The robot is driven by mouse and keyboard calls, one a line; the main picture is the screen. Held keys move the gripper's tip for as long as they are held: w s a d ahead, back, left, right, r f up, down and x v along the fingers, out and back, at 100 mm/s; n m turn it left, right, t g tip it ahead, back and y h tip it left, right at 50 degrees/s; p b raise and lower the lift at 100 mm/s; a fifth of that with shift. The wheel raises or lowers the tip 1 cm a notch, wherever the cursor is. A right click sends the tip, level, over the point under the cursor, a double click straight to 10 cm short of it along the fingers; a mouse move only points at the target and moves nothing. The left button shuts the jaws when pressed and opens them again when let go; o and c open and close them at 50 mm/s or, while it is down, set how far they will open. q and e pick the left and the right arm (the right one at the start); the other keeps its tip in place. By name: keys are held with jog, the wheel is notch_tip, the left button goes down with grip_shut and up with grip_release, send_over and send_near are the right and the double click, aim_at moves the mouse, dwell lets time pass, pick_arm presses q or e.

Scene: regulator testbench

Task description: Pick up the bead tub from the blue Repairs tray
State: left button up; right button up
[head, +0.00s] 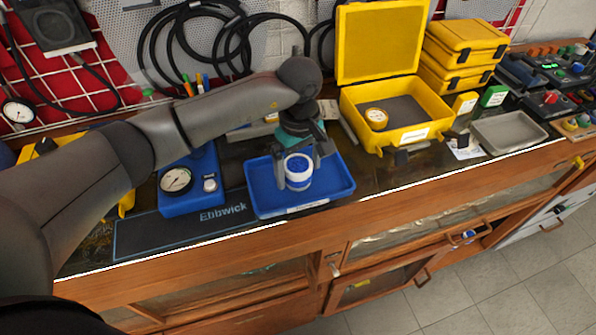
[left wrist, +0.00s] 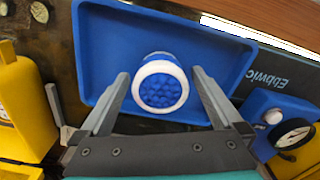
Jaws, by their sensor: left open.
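The bead tub (head: 298,172) is a small white tub with blue bands, standing upright in the blue Repairs tray (head: 335,185). In the left wrist view the tub (left wrist: 161,87) shows a white rim and blue beads inside, and the tray (left wrist: 92,30) surrounds it. My left gripper (head: 300,160) is over the tray, pointing down at the tub. In the left wrist view its two open fingers (left wrist: 160,90) stand on either side of the tub, with a gap visible near each. My right gripper is in neither view.
A blue gauge unit (head: 190,200) stands left of the tray on a dark mat (head: 150,238). An open yellow case (head: 420,112) holding a round gauge (head: 376,118) stands to the right. A grey tray (head: 508,131) lies farther right. The wooden bench edge (head: 220,250) runs in front.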

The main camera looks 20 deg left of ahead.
pick_arm(q)
jog(key=shift+f, duration=0.45)
jog(key=shift+r, duration=0.1)
jog(key=c, duration=1.4)
